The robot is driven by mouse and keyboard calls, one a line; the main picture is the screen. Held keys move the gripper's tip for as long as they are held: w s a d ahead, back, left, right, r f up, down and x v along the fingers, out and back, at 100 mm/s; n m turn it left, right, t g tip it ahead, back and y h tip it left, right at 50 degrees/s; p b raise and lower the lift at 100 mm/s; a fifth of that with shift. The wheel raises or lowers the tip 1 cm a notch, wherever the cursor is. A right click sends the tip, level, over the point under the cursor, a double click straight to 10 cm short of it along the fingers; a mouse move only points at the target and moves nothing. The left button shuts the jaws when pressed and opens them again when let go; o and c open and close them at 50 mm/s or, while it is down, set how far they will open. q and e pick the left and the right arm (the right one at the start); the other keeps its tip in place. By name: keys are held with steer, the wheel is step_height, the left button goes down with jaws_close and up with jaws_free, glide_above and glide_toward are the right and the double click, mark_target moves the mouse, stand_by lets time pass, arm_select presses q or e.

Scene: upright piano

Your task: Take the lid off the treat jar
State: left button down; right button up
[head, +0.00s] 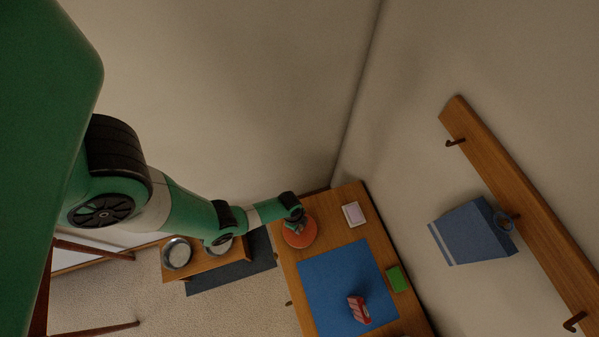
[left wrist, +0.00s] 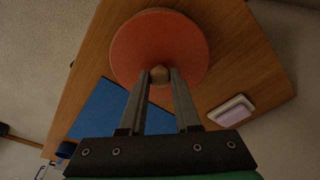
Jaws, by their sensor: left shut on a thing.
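The treat jar's round orange-red lid (head: 302,237) is at the left back part of the wooden table in the head view. It also shows as a wide disc in the left wrist view (left wrist: 128,52), with a small tan knob (left wrist: 159,74) at its middle. My left gripper (head: 297,224) is over the lid, and its two fingertips (left wrist: 159,79) are shut on the knob from both sides. The jar body is hidden under the lid, so I cannot tell whether the lid sits on it or is raised. My right gripper is not in view.
A blue mat (head: 335,283) covers much of the wooden table, with a red striped item (head: 358,309) on it. A green block (head: 397,279) and a pale pink-and-white box (head: 353,214) lie near the wall. A low wooden stand holds metal bowls (head: 177,253).

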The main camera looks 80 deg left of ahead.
mark_target(301, 228)
arm_select(q)
steer(key=shift+r+p, duration=0.35)
steer(key=shift+r, duration=0.2)
step_height(301, 228, up, 3)
steer(key=p, duration=0.2)
steer(key=shift+p, duration=0.35)
steer(key=s+d+r+p, duration=0.7)
steer(key=s+d+r, duration=0.1)
steer(key=d, duration=0.3)
steer(key=shift+s+r, duration=0.4)
